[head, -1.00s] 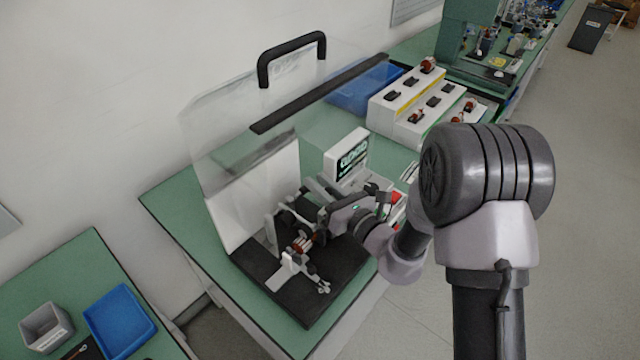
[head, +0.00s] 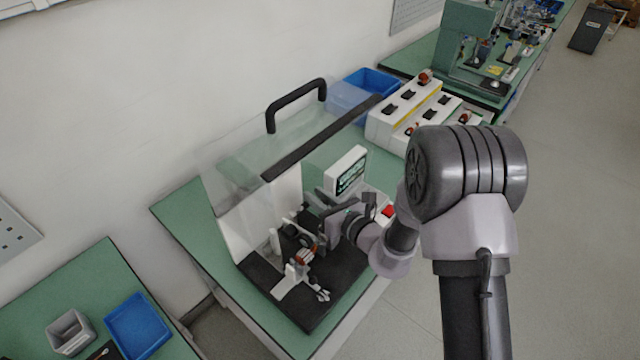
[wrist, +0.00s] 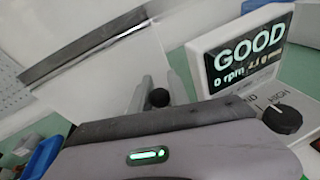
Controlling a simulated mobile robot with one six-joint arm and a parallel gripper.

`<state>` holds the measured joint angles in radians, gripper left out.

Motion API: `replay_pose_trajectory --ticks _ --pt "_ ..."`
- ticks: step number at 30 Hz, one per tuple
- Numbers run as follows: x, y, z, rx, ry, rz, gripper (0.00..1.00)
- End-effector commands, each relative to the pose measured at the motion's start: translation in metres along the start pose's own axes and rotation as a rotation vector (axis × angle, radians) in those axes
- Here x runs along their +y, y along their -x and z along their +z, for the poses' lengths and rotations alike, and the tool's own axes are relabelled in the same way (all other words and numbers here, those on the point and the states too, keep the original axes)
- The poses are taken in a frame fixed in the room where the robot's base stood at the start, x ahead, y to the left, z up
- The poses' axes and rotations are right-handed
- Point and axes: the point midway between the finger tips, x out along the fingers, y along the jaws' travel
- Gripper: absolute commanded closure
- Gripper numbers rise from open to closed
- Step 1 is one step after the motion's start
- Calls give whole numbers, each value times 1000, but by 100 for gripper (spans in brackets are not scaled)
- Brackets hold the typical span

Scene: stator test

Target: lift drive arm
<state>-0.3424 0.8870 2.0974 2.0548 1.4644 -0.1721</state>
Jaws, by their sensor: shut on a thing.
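The test stand has a black base (head: 325,308) with a small copper-wound part (head: 305,256) on its supports. My gripper (head: 326,236) is just behind and right of that part, shut on what appears to be the drive arm, mostly hidden by the jaws.
A clear cover with a black handle (head: 296,97) stands raised over the stand. A dark dial (wrist: 283,118) and a red button (head: 388,211) are close to my arm.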

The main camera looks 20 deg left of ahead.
Motion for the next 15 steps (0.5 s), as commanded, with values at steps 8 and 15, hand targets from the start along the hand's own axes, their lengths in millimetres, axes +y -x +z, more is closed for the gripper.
replay_pose_trajectory --ticks 8,15 --pt "1 -3 5 57 12 -13 100" --pt "0 -4 4 56 12 -13 73"
